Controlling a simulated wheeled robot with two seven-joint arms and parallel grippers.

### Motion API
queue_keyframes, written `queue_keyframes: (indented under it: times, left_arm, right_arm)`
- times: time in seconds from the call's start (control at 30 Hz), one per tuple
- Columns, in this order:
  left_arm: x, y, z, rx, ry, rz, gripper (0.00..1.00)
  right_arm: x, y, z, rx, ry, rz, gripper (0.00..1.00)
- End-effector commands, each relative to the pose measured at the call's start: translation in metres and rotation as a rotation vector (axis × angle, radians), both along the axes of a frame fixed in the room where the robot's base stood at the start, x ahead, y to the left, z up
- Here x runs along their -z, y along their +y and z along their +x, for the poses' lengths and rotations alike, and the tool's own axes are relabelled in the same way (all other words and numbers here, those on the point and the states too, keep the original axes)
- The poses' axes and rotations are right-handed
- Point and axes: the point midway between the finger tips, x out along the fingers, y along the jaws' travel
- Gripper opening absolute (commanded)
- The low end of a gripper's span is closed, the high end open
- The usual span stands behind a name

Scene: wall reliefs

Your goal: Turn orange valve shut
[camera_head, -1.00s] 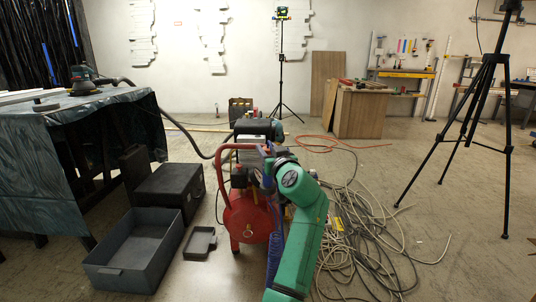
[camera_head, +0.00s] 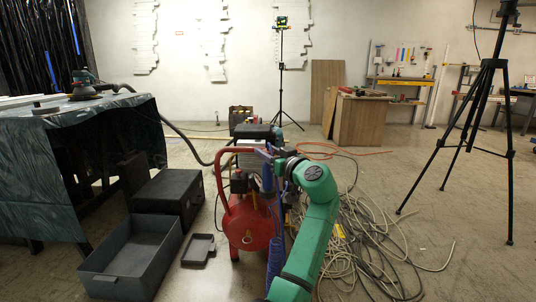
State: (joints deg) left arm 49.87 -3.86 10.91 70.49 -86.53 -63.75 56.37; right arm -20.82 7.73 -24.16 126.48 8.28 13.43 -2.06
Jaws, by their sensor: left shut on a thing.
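A red air compressor (camera_head: 246,226) with a red tube handle stands on the floor in the middle. My green left arm reaches up in front of its right side. My left gripper (camera_head: 271,157) is at the fittings on top of the compressor, small and partly covered by my wrist. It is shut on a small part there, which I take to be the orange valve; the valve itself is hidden. A blue coiled hose (camera_head: 276,235) hangs beside the compressor, next to my arm. My right gripper is out of view.
Tangled cables (camera_head: 365,245) lie right of my arm. A grey open bin (camera_head: 105,284), a small tray (camera_head: 198,250) and a black case (camera_head: 170,187) are at left. A covered table (camera_head: 40,185) stands far left; a black tripod (camera_head: 478,120) stands right.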

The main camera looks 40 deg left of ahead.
Motion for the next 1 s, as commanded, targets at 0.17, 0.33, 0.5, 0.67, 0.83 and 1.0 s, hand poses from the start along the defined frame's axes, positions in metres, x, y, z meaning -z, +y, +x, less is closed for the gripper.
queue_keyframes:
  times: [0.17,0.33,0.5,0.67,0.83,1.0]
  left_arm:
    - [0.001,0.000,0.000,-0.053,0.004,0.000,0.00]
    - [0.001,0.001,0.000,-0.110,0.004,0.000,0.00]
    - [0.000,0.001,0.000,-0.171,0.004,0.001,0.00]
    - [0.001,0.001,0.000,-0.215,0.005,0.001,0.00]
    - [0.001,0.001,0.000,-0.233,0.005,0.000,0.00]
    - [0.001,0.001,0.000,-0.235,0.004,0.000,0.00]
  right_arm:
    - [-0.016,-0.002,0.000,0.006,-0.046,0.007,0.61]
    - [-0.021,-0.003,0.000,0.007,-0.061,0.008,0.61]
    - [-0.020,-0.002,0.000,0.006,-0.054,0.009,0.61]
    - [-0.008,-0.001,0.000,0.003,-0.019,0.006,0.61]
    - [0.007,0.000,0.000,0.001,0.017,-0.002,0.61]
    - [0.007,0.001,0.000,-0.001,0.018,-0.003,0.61]
